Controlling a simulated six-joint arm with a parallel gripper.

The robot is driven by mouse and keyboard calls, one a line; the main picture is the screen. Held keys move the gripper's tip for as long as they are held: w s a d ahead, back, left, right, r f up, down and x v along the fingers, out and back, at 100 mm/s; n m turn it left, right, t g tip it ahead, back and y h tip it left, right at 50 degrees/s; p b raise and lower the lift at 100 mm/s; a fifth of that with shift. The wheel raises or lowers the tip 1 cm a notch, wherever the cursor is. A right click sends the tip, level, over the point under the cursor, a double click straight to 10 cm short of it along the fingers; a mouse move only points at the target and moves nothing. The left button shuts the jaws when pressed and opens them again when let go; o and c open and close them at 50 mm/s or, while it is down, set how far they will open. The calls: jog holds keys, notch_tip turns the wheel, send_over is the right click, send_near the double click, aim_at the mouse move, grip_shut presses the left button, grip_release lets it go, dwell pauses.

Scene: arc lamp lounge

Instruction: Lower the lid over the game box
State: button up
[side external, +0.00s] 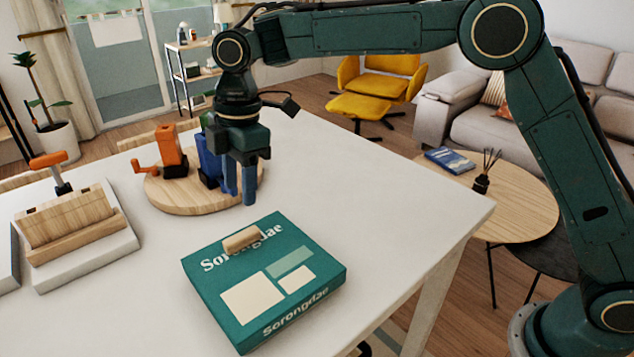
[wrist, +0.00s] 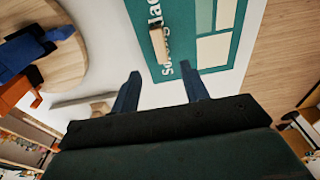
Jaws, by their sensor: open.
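A teal lid (side external: 215,285) printed "Sorongdae" lies flat on the white table, with pale panels and a short wooden handle (side external: 242,239) on top. Whether a separate game box is under it cannot be told. The lid (wrist: 181,20) also shows in the wrist view at the top, with its handle (wrist: 159,45) near its left edge. My gripper (side external: 240,195) is open and empty, fingers pointing down. It hangs behind the lid in the side view, in front of the round board, apart from the handle.
A round wooden board (side external: 185,207) carries an orange tool (side external: 170,152) and a blue one (side external: 209,160). A wooden piece on a white tray (side external: 85,255) stands at the left. The white table (side external: 385,190) is clear right of the lid, up to its edge.

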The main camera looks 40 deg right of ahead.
jog(key=shift+d+r, duration=0.2)
jog(key=shift+r, duration=1.55)
jog(key=s+d+r+m+t, duration=0.1)
jog(key=s+d+r+m, duration=0.35)
jog(key=s+d, duration=0.3)
jog(key=s+d+r+m+t, duration=0.2)
jog(key=s+d+r+m, duration=0.25)
jog(key=s+d, duration=0.3)
jog(key=s+d+f+m+t, duration=0.1)
jog(key=s+d+f+m, duration=0.1)
jog(key=s, duration=0.3)
jog(key=s+d+f+m+h, duration=0.1)
jog(key=s+d+f+m, duration=0.2)
jog(key=s+d+m, duration=0.1)
jog(key=s+d+f+m+t, duration=0.1)
jog(key=s+d+f+m, duration=0.1)
jog(key=s, duration=0.5)
jog(key=shift+d+f+m+t, duration=0.15)
jog(key=shift+d+m+t, duration=0.25)
jog(key=shift+d, duration=0.65)
jog(key=shift+s, duration=0.1)
